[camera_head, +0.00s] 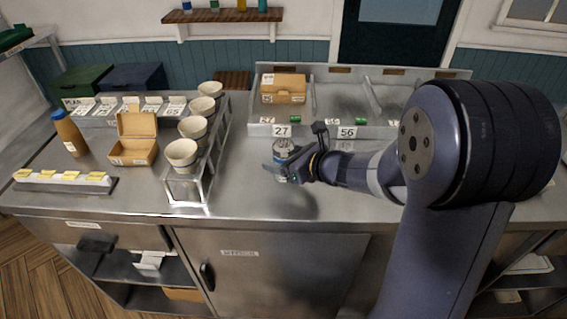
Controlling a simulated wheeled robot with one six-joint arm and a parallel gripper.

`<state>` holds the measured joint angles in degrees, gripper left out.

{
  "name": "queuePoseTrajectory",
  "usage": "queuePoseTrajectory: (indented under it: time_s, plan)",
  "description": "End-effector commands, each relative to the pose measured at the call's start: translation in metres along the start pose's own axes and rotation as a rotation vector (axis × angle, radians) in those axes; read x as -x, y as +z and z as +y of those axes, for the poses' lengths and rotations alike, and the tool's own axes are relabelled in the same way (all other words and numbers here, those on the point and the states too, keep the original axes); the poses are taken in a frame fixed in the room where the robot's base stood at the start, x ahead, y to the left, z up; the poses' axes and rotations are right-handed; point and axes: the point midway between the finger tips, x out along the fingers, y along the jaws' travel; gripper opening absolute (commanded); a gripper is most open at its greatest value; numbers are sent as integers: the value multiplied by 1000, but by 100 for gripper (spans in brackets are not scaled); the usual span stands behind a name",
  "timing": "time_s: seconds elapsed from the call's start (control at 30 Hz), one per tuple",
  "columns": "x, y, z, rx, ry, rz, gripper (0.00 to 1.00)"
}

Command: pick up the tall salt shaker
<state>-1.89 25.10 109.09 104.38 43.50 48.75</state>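A small upright cylinder with a metallic top (283,149), which looks like the salt shaker, is at the middle of the steel counter (255,200). My gripper (286,166) reaches it from the right, with a dark finger low across its front. The gripper and wrist hide part of its lower right side. I cannot tell whether the fingers press on it or whether its base touches the counter.
A metal rack with several paper cups (183,156) stands left of my gripper. Farther left are an open cardboard box (135,150) and a brown bottle with a blue cap (70,135). Behind are steel bins (340,105) with a closed box (283,88). The front counter is clear.

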Motion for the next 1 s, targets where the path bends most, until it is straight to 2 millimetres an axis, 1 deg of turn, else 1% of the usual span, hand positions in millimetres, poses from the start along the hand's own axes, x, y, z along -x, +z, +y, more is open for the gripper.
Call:
queuePoseTrajectory:
  time_s: [0.03,0.07,0.73,0.77,1.0]
  plan:
    - [0,0,0,0,0,0,65]
    - [0,0,0,0,0,0,63]
    - [0,0,0,0,0,0,8]
    - [0,0,0,0,0,0,6]
    - [1,3,0,1,0,-2,6]
